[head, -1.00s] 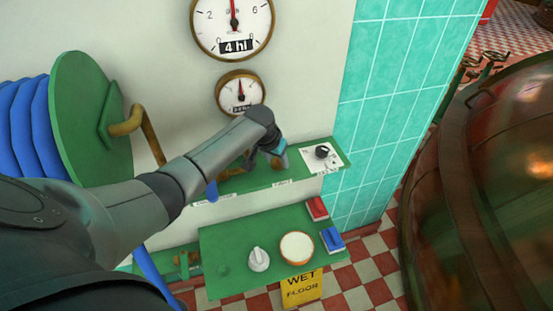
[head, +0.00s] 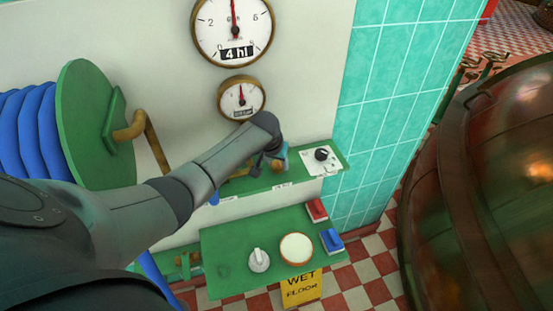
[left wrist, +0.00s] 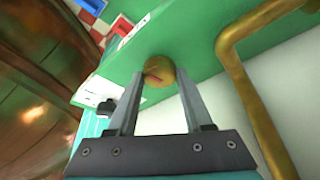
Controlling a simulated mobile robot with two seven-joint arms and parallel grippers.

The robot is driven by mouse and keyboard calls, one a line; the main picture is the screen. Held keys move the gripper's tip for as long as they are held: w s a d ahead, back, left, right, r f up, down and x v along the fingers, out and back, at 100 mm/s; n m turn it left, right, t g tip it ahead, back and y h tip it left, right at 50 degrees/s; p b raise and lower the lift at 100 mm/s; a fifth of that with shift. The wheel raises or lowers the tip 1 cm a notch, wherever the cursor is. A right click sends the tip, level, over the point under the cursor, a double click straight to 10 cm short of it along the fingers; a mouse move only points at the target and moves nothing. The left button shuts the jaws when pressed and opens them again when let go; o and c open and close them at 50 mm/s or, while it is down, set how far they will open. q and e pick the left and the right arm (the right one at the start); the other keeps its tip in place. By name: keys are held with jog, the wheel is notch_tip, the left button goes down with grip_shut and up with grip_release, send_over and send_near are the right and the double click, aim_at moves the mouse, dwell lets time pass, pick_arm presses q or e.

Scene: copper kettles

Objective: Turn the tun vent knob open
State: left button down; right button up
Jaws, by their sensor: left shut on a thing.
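A round brass knob (left wrist: 158,71) with a reddish mark on its face shows in the left wrist view, on the green panel (left wrist: 185,25). My left gripper (left wrist: 160,84) is shut on it, with one grey finger on each side. In the head view my left gripper (head: 258,168) is at the upper green shelf (head: 255,184), below the small gauge, and my arm hides most of the knob. I cannot read the small labels on the shelf edge. My right gripper is not in view.
A black knob on a white plate (head: 322,154) stands right of the gripper. Two gauges hang above.

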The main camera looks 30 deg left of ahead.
pick_arm(q)
jog(key=n+p, duration=0.2)
jog(key=shift+d+r+n+y, duration=0.15)
jog(key=shift+n+y, duration=0.15)
jog(key=shift+y, duration=0.1)
jog(key=shift+w+n+g+y+p, duration=0.1)
jog(key=shift+n+g+y+p, duration=0.25)
jog(key=shift+n, duration=0.55)
jog(key=n, duration=0.2)
jog(key=shift+d+n+g+y, duration=0.1)
jog(key=shift+n+g+y, duration=0.2)
jog(key=shift+g+y, duration=0.05)
jog(key=shift+w+n+g+y+b, duration=0.1)
jog(key=shift+n+g+y+b, duration=0.4)
jog(key=shift+n, duration=1.4)
jog(key=shift+c, duration=1.5)
grip_release()
